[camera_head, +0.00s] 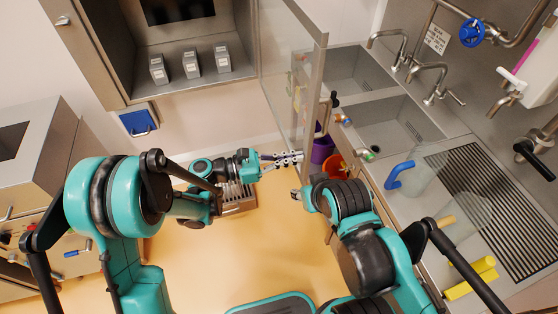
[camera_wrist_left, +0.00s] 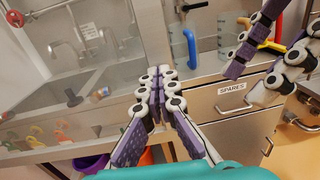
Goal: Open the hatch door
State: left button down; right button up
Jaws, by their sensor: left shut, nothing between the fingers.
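The hatch door (camera_head: 288,62) is a clear glass panel in a metal frame. It stands swung out from the wall hatch (camera_head: 115,65), whose front is uncovered. A handle (camera_head: 325,108) sits by the door's free edge. My left gripper (camera_head: 296,157) is shut and empty, close to the lower end of the door frame; contact cannot be told. Its closed fingers show in the left wrist view (camera_wrist_left: 155,90), with the glass to their left. My right gripper (camera_head: 298,194) is just below it, largely hidden by its arm. In the left wrist view its fingers (camera_wrist_left: 258,70) look spread and empty.
Three small labelled boxes (camera_head: 192,64) stand inside the hatch. A sink counter (camera_head: 395,175) with taps, a blue-handled jug (camera_head: 410,170) and yellow tubes (camera_head: 470,280) fills the right. Purple (camera_head: 322,150) and orange (camera_head: 332,167) buckets are near the door. Open floor lies below.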

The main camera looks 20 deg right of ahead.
pick_arm(q)
jog(key=d, duration=1)
jog(key=shift+d+b, duration=0.25)
jog(key=shift+b, duration=0.05)
pick_arm(e)
jog(key=shift+f, duration=0.35)
pick_arm(q)
jog(key=shift+w, duration=0.1)
pick_arm(e)
jog(key=shift+f, duration=0.1)
